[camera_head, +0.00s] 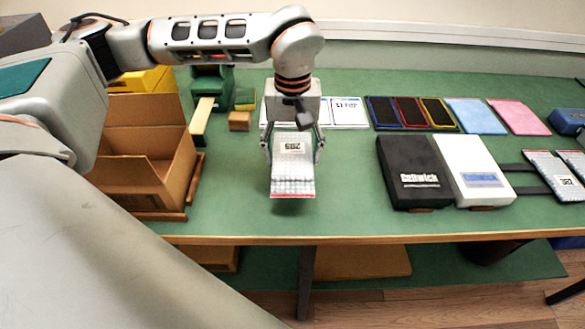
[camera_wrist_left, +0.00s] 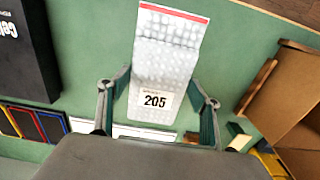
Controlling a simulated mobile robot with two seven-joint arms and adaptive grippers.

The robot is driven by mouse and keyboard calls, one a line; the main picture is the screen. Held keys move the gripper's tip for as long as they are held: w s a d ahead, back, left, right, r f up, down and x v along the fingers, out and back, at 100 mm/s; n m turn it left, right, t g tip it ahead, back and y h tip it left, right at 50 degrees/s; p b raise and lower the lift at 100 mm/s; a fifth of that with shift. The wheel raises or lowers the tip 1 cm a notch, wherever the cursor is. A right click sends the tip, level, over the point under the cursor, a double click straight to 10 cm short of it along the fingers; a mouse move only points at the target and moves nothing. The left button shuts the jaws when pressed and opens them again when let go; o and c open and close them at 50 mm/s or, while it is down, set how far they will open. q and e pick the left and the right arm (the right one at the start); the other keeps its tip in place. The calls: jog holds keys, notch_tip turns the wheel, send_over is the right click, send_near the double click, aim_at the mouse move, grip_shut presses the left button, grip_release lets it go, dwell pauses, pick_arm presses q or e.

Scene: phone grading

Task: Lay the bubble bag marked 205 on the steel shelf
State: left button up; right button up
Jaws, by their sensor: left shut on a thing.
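The bubble bag marked 205 (camera_head: 292,178) is a pale, bubbled pouch with a red strip at one end and a white label. It also shows in the left wrist view (camera_wrist_left: 168,50). My left gripper (camera_head: 293,150) is shut on this bag across its sides near the label end. The bag hangs over the green table, its red-striped end toward the table's front edge. In the left wrist view, the left gripper's fingers (camera_wrist_left: 160,95) stand on both sides of the bag. No steel shelf can be made out for certain. My right gripper is out of view.
At right, dark flat bars (camera_head: 518,168) lead to bags, one marked 382 (camera_head: 562,178). A black box (camera_head: 408,165) and a white box (camera_head: 465,160) lie right of the held bag. An open cardboard box (camera_head: 140,185) stands left. Colored panels (camera_head: 410,112) lie behind.

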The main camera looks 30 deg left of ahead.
aim_at(293, 159)
pick_arm(q)
notch_tip(293, 159, up, 12)
jog(key=f+m, duration=0.2)
jog(key=f, duration=0.2)
jog(key=d+f+m, duration=0.1)
jog(key=f+m, duration=0.1)
jog(key=f, duration=0.2)
jog(key=d+f+m, duration=0.1)
jog(key=f+m, duration=0.1)
jog(key=f, duration=0.2)
jog(key=shift+s+f+p, duration=0.2)
jog(key=shift+f+p, duration=0.15)
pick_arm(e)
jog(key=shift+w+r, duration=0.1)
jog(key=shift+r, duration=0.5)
